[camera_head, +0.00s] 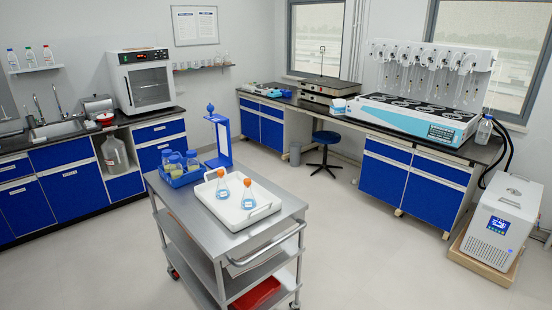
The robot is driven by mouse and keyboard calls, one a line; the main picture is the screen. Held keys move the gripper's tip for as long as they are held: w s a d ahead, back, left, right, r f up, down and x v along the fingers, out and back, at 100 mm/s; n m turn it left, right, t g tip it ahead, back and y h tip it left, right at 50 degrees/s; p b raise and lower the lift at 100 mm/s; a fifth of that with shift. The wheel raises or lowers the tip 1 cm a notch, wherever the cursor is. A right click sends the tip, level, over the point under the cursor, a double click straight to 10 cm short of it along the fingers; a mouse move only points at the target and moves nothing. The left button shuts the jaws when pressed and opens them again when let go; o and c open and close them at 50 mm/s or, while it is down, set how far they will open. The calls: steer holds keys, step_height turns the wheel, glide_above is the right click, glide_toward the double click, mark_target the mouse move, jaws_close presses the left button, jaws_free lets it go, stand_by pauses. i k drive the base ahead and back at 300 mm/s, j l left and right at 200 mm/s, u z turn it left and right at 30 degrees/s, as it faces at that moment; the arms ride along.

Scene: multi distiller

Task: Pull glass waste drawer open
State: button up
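Blue drawer fronts line the left counter: a wide one (60,152), one at its left (14,167) and one under the oven (158,131). Blue doors and a lower drawer (125,186) sit below. The window bench has more blue drawer fronts, at right (388,150) (441,168) and at its far left (249,104). All look shut. Pale labels or handle strips show on several, but are too small to read, so I cannot tell which is the glass waste drawer. My gripper is not in view.
A steel cart (195,215) stands in the middle foreground, carrying a white tray (262,212) with two orange-capped flasks and a blue bottle rack (178,178). A blue stand (222,140), a stool (326,137) and a chiller (500,220) stand beyond. Open floor (365,240) lies right of the cart.

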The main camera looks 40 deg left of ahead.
mark_target(24, 205)
steer(key=u, duration=2.8)
steer(key=i, duration=5.45)
steer(key=l+z, duration=0.05)
steer(key=l, duration=0.15)
